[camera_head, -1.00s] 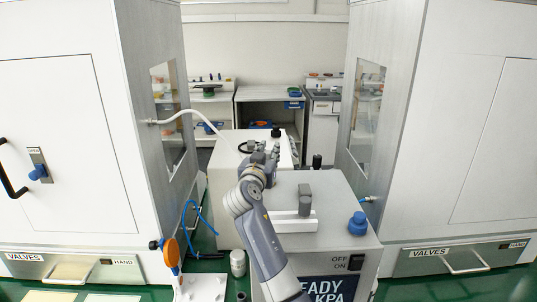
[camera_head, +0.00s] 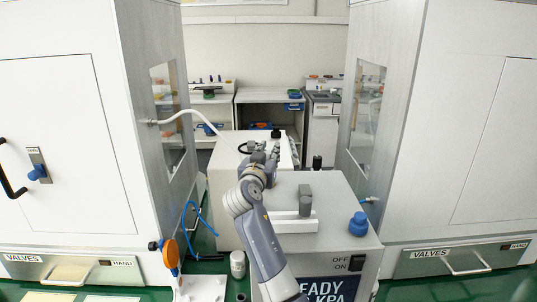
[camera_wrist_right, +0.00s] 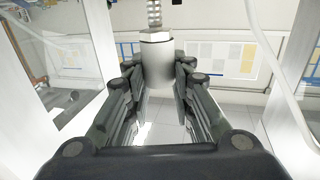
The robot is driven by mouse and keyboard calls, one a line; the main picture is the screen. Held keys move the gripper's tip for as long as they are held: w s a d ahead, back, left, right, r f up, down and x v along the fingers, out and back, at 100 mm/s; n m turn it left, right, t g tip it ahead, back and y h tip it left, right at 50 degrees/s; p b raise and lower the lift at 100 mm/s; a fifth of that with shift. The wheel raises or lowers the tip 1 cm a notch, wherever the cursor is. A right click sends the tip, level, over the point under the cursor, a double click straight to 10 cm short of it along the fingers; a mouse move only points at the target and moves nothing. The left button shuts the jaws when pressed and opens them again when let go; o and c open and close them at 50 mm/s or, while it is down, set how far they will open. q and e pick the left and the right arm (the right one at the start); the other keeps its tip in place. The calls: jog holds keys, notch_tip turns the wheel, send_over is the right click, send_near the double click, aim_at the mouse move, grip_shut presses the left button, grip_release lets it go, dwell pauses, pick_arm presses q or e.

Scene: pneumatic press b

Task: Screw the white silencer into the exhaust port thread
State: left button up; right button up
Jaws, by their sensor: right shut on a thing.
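My right arm reaches forward over the grey press housing in the head view, with its right gripper (camera_head: 262,152) at the far end. In the right wrist view the right gripper (camera_wrist_right: 158,85) is shut on the silencer (camera_wrist_right: 157,62), a pale cylinder with a hexagonal collar and a metal thread above it. The silencer stands roughly upright between the fingers, with its thread at the top edge of the picture. The exhaust port thread cannot be made out in either view. The silencer is too small and covered to tell in the head view. My left gripper is not in view.
Below my arm stands the housing (camera_head: 335,213) with a blue knob (camera_head: 358,222) and an ON/OFF switch. Tall white cabinets (camera_head: 60,120) (camera_head: 470,120) flank both sides. A white hose (camera_head: 195,112) arches from the left cabinet toward the gripper. A silver cylinder (camera_head: 237,265) stands left of my arm.

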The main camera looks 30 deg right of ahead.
dwell(0.7)
jog(key=shift+f+b, duration=1)
jog(key=shift+b, duration=0.3)
jog(key=shift+r, duration=0.25)
jog(key=shift+r, duration=0.35)
jog(key=shift+b, duration=0.35)
dwell(1.7)
jog(key=shift+f, duration=0.2)
jog(key=shift+f+b, duration=0.3)
jog(key=shift+b, duration=0.2)
jog(key=shift+f, duration=0.15)
